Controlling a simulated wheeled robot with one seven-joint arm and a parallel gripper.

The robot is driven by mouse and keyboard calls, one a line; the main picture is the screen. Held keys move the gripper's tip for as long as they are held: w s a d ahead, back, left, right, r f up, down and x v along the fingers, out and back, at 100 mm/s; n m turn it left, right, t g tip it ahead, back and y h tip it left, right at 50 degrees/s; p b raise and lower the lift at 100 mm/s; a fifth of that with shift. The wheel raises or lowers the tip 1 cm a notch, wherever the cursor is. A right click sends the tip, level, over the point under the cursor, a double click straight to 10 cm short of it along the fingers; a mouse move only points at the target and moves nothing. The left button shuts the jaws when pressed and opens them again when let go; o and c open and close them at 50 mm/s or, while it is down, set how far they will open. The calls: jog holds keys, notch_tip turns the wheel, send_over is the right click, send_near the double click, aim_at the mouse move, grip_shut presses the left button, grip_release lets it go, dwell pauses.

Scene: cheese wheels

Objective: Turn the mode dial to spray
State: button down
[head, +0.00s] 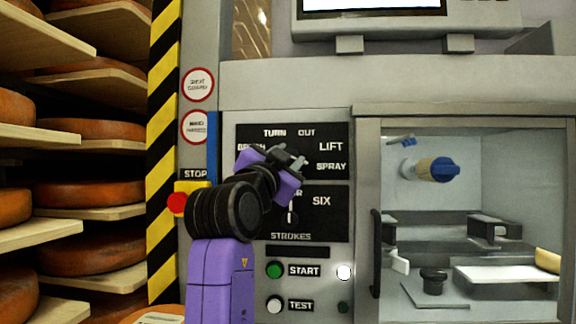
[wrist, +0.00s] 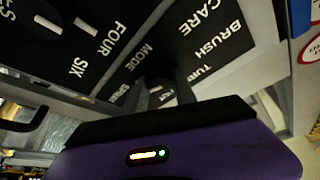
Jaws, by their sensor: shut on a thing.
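The black mode panel (head: 330,135) carries the words TURN, OUT, LIFT and SPRAY, with BRUSH partly covered by my arm. My purple gripper (head: 291,160) is against the middle of this panel, left of the SPRAY label, and hides the mode dial in the head view. In the wrist view my gripper (wrist: 167,92) has its two dark fingers on either side of the mode dial (wrist: 158,86), shut on it. The dial is small and dark there, and I cannot tell which word its pointer faces.
Below is the strokes panel (head: 325,225), its dial partly behind my arm. A green start button (head: 275,269), a white test button (head: 275,304) and a red stop button (head: 178,204) are near. A glazed chamber (head: 470,220) stands right; shelves of cheese wheels (head: 95,270) stand left.

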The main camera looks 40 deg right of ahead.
dwell(0.4)
jog(key=c, duration=1)
grip_release()
jog(key=v, duration=0.8)
